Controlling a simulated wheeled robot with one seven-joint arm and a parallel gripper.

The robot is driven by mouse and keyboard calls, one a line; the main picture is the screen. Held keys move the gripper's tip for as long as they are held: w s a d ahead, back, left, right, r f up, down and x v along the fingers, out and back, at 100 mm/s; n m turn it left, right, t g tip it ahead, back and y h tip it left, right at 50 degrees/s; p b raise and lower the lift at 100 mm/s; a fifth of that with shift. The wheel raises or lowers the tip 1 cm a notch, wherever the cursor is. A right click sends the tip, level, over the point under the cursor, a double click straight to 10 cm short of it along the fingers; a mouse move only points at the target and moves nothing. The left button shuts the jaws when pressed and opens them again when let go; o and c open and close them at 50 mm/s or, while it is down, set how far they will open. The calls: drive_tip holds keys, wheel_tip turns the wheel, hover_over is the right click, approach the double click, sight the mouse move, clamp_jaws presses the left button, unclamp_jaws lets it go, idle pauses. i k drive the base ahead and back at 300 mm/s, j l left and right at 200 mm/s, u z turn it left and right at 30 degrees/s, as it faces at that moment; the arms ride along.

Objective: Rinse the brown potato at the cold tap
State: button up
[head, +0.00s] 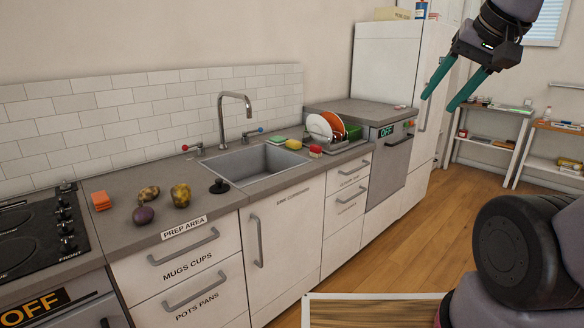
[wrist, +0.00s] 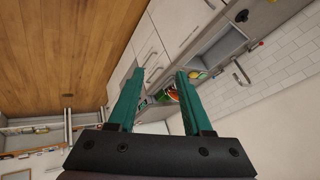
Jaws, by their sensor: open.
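Two mottled brownish potatoes lie on the counter left of the sink: a browner one (head: 148,194) and a more yellow-brown one (head: 181,195). A dark purple round vegetable (head: 144,215) lies in front of them. The grey sink (head: 255,164) has a tall curved metal spout (head: 235,97). A blue-tipped tap handle (head: 253,134) stands right of the spout, a red-tipped one (head: 190,148) left of it. I see no water running. My gripper (head: 438,103) is open and empty, raised at the upper right, far from the potatoes; its green fingers also show in the wrist view (wrist: 160,72).
A black sink plug (head: 219,186) stands at the sink's left rim. Sponges (head: 293,144) and a dish rack with plates (head: 334,128) are to its right. Open wooden floor (head: 440,205) lies before the cabinets.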

sight(260, 130)
drive_tip(key=i+l+u, duration=0.2)
drive_tip(key=i+u, duration=0.3)
drive_tip(key=i, duration=0.15)
drive_tip(key=i+l+u, duration=0.45)
drive_tip(key=i, duration=0.15)
drive_tip(key=i+l+u, duration=0.5)
drive_tip(key=i+l, duration=0.05)
